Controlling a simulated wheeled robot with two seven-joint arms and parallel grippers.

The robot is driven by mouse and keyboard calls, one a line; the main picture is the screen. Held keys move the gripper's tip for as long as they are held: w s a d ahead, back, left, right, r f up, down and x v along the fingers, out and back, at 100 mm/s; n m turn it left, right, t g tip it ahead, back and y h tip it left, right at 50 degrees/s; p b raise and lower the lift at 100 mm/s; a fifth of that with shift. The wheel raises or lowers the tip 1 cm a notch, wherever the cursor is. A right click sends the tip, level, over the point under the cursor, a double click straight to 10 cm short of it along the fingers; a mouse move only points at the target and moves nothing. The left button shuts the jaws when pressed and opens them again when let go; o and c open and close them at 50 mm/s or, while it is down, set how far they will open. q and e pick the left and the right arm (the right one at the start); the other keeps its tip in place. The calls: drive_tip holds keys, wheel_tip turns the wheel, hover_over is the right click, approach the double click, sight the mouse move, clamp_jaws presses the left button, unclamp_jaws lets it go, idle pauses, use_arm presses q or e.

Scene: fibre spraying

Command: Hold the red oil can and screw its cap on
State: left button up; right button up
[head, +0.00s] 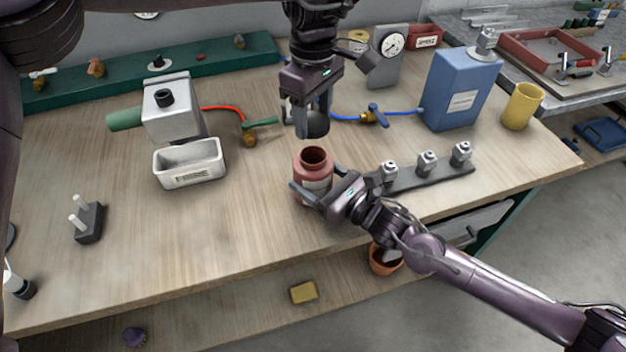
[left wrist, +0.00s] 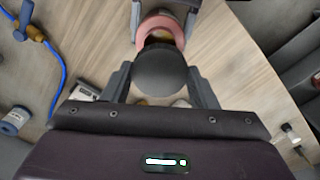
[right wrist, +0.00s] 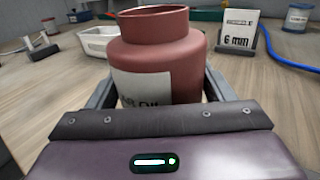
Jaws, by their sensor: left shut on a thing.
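The red oil can (head: 313,181) stands upright on the workbench, its round mouth open at the top. It also shows in the right wrist view (right wrist: 165,60) with a pale label. My right gripper (head: 322,190) is low at the can, one finger on each side; I cannot tell whether the fingers press on it. My left gripper (head: 317,115) is shut on a dark round cap (head: 316,126). It holds the cap above the can, apart from its mouth. In the left wrist view the cap (left wrist: 161,72) hides part of the can's pink-red rim (left wrist: 160,24).
A dark rail (head: 430,175) with several metal fittings lies right of the can. A blue container (head: 460,90) and yellow cup (head: 522,106) stand farther right.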

drive_tip(key=c, duration=0.8)
use_arm(q)
hover_over(314, 155)
drive_tip(key=shift+f, duration=2.5)
drive_tip(key=shift+f, duration=0.1)
drive_tip(key=shift+f, duration=0.8)
drive_tip(key=shift+f, duration=0.55)
use_arm(e)
drive_tip(key=c, duration=0.5)
use_arm(q)
drive_tip(key=m, duration=0.4)
drive_tip(key=shift+a+m, duration=0.1)
drive_tip(key=shift+m, duration=0.2)
drive_tip(key=m, duration=0.3)
drive_tip(key=shift+m, duration=1.1)
use_arm(e)
drive_tip(key=shift+s, duration=0.1)
